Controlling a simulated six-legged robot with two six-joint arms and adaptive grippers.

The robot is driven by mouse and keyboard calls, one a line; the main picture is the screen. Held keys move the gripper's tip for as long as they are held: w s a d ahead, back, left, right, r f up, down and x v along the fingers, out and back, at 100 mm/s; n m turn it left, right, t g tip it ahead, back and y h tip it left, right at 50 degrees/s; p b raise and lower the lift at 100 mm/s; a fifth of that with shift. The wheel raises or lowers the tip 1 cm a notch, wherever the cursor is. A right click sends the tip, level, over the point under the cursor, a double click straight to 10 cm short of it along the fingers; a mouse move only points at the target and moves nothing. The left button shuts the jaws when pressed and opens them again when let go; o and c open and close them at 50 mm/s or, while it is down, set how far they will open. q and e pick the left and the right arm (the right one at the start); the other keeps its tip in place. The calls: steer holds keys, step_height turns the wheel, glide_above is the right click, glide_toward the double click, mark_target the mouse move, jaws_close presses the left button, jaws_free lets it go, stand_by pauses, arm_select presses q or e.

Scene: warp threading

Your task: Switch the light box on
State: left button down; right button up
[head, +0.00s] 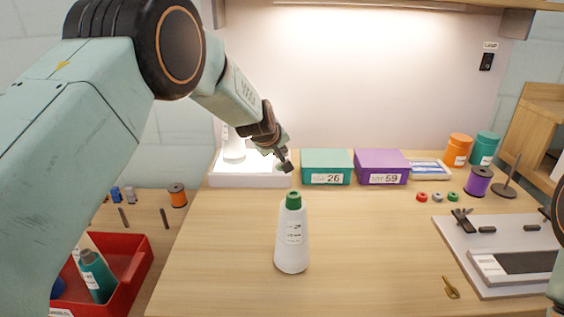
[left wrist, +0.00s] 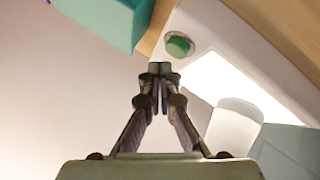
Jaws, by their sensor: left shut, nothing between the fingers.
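The light box (head: 250,181) is a low white box at the back left of the table, with a bright white top panel. In the left wrist view its panel (left wrist: 238,88) also looks bright white, and a round green button (left wrist: 179,45) sits on its rim. My left gripper (head: 288,166) is shut and empty at the box's right end. In the left wrist view its fingertips (left wrist: 159,68) are close to the button; I cannot tell whether they touch it. A white bottle (head: 234,150) stands on the panel. My right gripper is out of view.
A green box (head: 326,167) and a purple box (head: 382,167) stand right of the light box. A white bottle with a green cap (head: 292,240) stands mid-table. A red bin (head: 128,262) is at lower left. A wall switch marked lamp (head: 486,62) is at upper right.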

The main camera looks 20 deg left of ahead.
arm_select(q)
step_height(320, 180, up, 6)
steer(key=p, duration=0.6)
